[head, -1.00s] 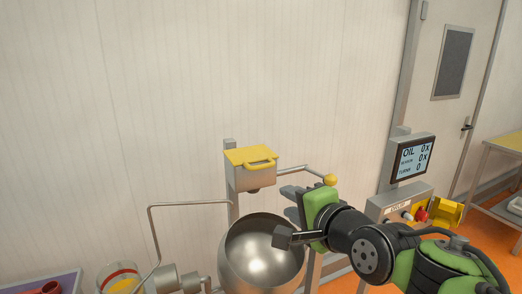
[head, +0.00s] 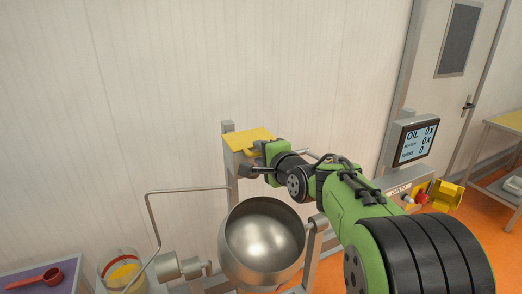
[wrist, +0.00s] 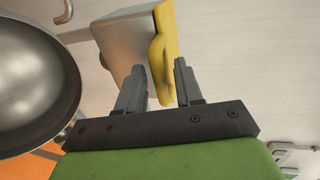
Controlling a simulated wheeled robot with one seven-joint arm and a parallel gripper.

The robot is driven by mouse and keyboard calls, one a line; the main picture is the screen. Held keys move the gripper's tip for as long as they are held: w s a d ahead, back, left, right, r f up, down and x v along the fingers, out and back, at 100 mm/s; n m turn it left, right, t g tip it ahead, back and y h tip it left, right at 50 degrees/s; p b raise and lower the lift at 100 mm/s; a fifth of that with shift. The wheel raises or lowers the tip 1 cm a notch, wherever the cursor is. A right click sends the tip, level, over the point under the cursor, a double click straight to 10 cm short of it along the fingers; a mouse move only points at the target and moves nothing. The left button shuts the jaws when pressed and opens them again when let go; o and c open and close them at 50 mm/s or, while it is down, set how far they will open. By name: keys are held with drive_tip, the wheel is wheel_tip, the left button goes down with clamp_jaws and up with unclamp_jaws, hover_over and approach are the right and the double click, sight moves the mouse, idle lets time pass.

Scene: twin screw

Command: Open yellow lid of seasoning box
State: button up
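The seasoning box is a grey metal box (head: 232,160) on a post above the bowl, with a flat yellow lid (head: 246,138) that lies closed on top. My gripper (head: 251,160) is at the front of the box and hides the lid's handle in the head view. In the wrist view, the yellow handle (wrist: 162,74) reaches in between the two fingers of my gripper (wrist: 161,66). The fingers stand apart, one on each side of the handle, and do not appear to clamp it. The grey box (wrist: 122,40) is beside the left finger.
A round metal bowl (head: 263,243) hangs below the box, and it also shows in the wrist view (wrist: 35,85). A bent metal pipe (head: 150,215) stands at the left. A control display (head: 417,142) is at the right. The white wall (head: 150,90) is close behind.

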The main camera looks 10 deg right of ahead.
drive_tip(key=shift+w+a+f, duration=0.1)
drive_tip(key=shift+w+f, duration=0.05)
drive_tip(key=shift+w, duration=0.35)
drive_tip(key=shift+s, duration=0.15)
drive_tip(key=shift+c, duration=0.2)
clamp_jaws()
drive_tip(key=shift+r, duration=0.2)
